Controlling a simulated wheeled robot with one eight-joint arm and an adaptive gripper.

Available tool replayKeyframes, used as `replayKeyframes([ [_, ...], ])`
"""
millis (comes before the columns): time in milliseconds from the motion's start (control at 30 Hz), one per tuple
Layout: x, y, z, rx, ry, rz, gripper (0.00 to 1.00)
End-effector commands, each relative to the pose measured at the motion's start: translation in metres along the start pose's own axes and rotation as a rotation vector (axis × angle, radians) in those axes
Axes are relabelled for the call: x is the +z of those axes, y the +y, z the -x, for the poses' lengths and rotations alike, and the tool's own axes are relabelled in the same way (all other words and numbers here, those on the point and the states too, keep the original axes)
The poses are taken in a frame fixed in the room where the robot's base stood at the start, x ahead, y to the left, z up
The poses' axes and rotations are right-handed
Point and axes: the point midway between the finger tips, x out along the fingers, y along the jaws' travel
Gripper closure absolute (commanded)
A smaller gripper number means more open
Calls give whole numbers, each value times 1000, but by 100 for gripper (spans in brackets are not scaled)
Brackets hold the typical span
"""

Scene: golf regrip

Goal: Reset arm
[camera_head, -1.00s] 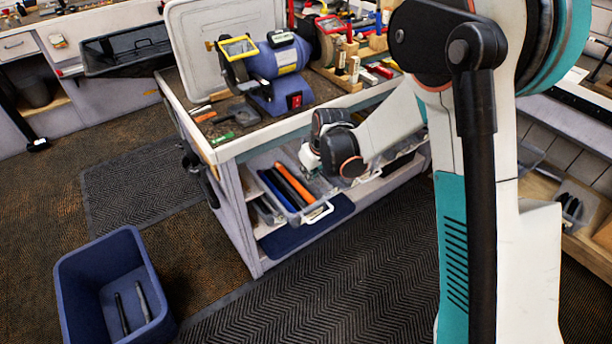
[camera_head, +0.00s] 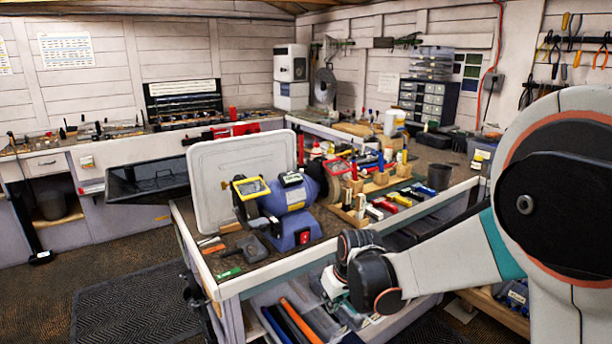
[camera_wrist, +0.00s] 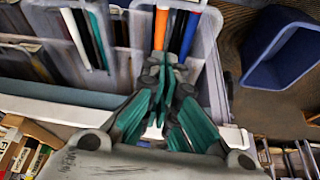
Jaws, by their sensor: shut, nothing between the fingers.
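My gripper (camera_head: 334,290) is at the front side of the workbench in the head view, beside a tray of golf grips. In the wrist view my gripper (camera_wrist: 170,70) has its teal fingers drawn together, with no object between them. Orange (camera_wrist: 160,28) and blue (camera_wrist: 190,32) grips lie in the tray beyond the fingertips. The orange grip (camera_head: 300,320) also shows low in the head view. My arm reaches in from the right and is bent down at the wrist.
The workbench holds a blue bench grinder (camera_head: 288,205), an upright white lid (camera_head: 215,190) and several small tools. A blue bin (camera_wrist: 262,62) stands on the floor at upper right in the wrist view.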

Motion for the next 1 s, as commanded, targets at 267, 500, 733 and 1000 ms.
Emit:
replayKeyframes([
  [267, 34, 12, 92, 56, 48, -106, 100],
  [500, 75, 16, 154, 103, 93, -194, 100],
  [733, 122, 13, 198, 145, 136, -277, 100],
  [1000, 181, 6, 230, 192, 189, -371, 100],
])
